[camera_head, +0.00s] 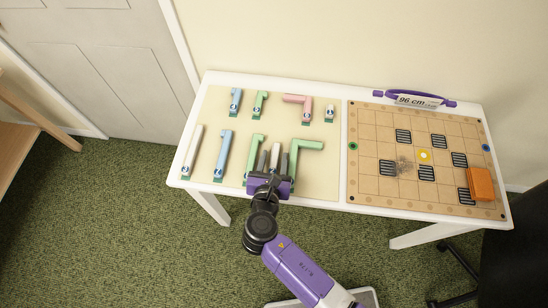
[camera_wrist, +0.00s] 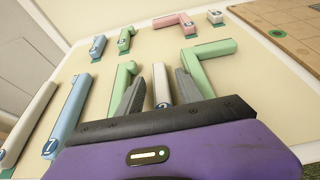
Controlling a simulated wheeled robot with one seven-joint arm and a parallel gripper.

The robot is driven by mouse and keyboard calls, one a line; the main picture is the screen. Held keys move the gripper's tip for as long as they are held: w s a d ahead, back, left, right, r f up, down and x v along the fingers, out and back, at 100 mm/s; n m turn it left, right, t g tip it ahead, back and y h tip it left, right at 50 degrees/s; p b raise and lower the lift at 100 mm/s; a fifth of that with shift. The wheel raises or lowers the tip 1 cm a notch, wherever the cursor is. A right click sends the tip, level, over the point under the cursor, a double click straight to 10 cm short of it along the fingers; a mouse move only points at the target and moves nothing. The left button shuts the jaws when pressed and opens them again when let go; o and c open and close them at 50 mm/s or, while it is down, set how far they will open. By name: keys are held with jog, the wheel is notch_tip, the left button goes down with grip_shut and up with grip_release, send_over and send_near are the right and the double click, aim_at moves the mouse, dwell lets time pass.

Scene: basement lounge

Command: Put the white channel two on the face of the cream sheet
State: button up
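The cream sheet (camera_head: 222,118) covers the left part of the white table, with several coloured channels on it. Three white channels show: a long one (camera_head: 193,149) at the left edge, a short one (camera_head: 329,111) at the upper right, and one (camera_head: 275,153) in the front row between two green channels. Their numbers are too small to read surely. My gripper (camera_head: 273,161) is open, its two grey fingers either side of that front-row white channel. In the wrist view, the white channel (camera_wrist: 161,84) lies between the fingers with gaps showing; its near end is hidden by my gripper.
Green channels (camera_head: 305,145) and (camera_head: 255,150) stand close on both sides of my gripper. Blue channels (camera_head: 223,152) and a pink one (camera_head: 299,101) lie nearby. An orange-brown board (camera_head: 375,125) with black grilles and an orange block (camera_head: 481,184) fills the table's right.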

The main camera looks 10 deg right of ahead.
jog(key=shift+r, duration=0.1)
jog(key=shift+s+r, duration=0.1)
jog(key=shift+s, duration=0.05)
jog(key=v, duration=1.1)
jog(key=shift+s+r, duration=0.15)
jog(key=shift+s, duration=0.15)
jog(key=shift+a, duration=0.1)
jog(key=s+d+f+m+g+y, duration=0.3)
jog(key=s+d+f+m+y, duration=0.15)
jog(key=s+d+m, duration=0.6)
jog(key=s+d+r+m+t, duration=0.2)
jog(key=s+r+m, duration=0.3)
jog(key=r+m, duration=0.5)
jog(key=s+d+r+m+t, duration=0.3)
jog(key=s+d+r+m, duration=0.2)
jog(key=r+m, duration=0.6)
jog(key=shift+s+d+r+m+h, duration=0.25)
jog(key=shift+s+m+h, duration=0.1)
jog(key=shift+s+m, duration=0.35)
